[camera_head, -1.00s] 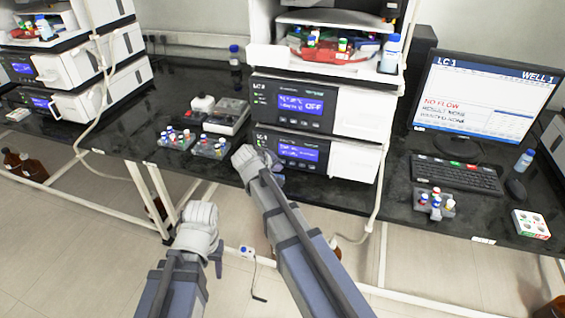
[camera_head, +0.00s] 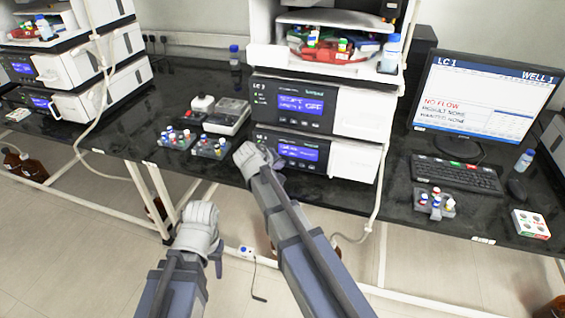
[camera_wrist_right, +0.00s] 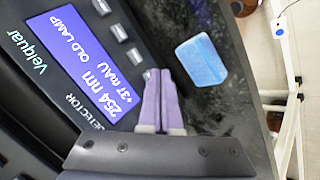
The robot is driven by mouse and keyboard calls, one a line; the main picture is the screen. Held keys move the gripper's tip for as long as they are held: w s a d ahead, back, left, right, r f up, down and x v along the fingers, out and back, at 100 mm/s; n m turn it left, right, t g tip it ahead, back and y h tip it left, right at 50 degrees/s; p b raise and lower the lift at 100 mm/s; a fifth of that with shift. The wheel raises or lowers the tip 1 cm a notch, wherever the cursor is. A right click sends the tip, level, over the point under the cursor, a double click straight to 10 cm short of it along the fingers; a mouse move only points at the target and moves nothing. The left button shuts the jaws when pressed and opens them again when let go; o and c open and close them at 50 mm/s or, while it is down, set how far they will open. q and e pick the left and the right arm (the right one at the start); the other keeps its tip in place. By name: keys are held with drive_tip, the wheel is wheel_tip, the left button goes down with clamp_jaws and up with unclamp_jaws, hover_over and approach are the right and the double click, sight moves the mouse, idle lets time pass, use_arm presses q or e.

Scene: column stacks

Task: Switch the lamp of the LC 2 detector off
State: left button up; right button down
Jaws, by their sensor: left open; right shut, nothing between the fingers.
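In the right wrist view the detector (camera_wrist_right: 88,142) of the middle stack fills the left side. Its display (camera_wrist_right: 80,60) reads 254 nm, +37 mAU, OLD LAMP. A row of grey buttons (camera_wrist_right: 118,32) runs along the display's lower edge. My right gripper (camera_wrist_right: 160,73) is shut and empty, its tips at the button closest to the DETECTOR lettering; I cannot tell whether they touch it. In the head view the detector (camera_head: 346,162) is the lower unit, and my right gripper (camera_head: 270,158) is at its left end. My left gripper (camera_head: 218,258) is open, low in front of the bench.
Above the detector sits another unit (camera_head: 362,112) whose display ends in OFF. Vial racks (camera_head: 210,148) stand left of it on the black bench. The monitor (camera_head: 478,98) shows LC 1 and NO FLOW. A pale blue block or label (camera_wrist_right: 201,62) lies beside the right fingers.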

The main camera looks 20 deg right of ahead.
drive_tip(key=shift+w+d, duration=0.15)
drive_tip(key=shift+w, duration=0.1)
drive_tip(key=shift+s, duration=0.15)
idle(0.5)
drive_tip(key=shift+s+a, duration=0.45)
drive_tip(key=shift+s, duration=0.1)
drive_tip(key=shift+s, duration=0.1)
drive_tip(key=s+a, duration=0.1)
drive_tip(key=s, duration=0.1)
drive_tip(key=s+a, duration=0.1)
drive_tip(key=s, duration=0.1)
drive_tip(key=shift+a, duration=0.4)
idle(0.5)
